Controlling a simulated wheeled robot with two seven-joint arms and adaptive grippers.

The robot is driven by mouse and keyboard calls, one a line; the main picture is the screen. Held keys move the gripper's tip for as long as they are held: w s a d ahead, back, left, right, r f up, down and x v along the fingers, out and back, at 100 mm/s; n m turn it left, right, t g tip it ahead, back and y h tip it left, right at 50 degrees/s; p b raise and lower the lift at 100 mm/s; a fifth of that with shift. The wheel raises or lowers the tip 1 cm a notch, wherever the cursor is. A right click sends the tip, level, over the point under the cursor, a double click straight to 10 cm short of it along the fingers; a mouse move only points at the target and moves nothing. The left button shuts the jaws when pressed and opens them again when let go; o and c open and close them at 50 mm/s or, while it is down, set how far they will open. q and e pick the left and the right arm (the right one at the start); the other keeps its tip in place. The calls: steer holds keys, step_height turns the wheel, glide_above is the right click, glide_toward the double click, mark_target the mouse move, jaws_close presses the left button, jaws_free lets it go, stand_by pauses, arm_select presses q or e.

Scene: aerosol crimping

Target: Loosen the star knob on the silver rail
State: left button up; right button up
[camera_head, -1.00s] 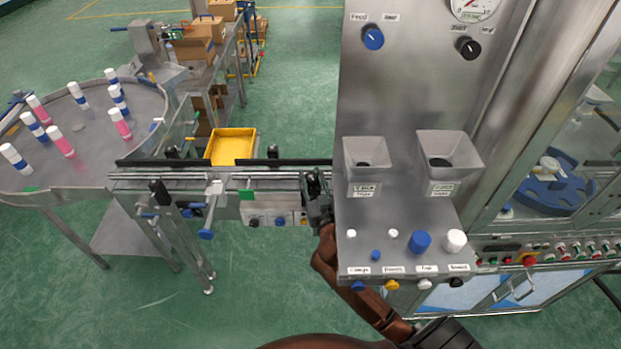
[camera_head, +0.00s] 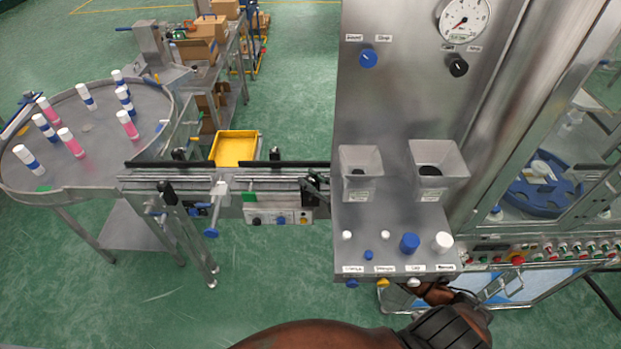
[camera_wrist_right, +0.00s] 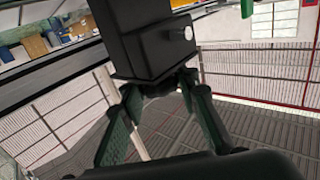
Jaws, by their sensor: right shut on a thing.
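The silver rail (camera_head: 240,181) is the conveyor edge running from the round table to the steel panel. A black clamp bracket (camera_head: 314,186) sits at its right end, against the panel edge. In the right wrist view a black block (camera_wrist_right: 155,40) with a small silver button fills the top middle. My right gripper (camera_wrist_right: 158,88) has its two fingers closed in at the block's lower end, on a dark part that I take for the star knob, mostly hidden between the fingertips. My left gripper is not in view.
The steel panel (camera_head: 395,110) with two hoppers stands right of the rail. Another black bracket (camera_head: 168,192) and a blue knob (camera_head: 211,233) are further left. A yellow tray (camera_head: 236,149) lies behind the rail. Bottles stand on the round table (camera_head: 85,150).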

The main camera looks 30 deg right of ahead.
stand_by(0.3)
steer(key=o, duration=1.2)
steer(key=shift+c, duration=0.2)
steer(key=v, duration=1.2)
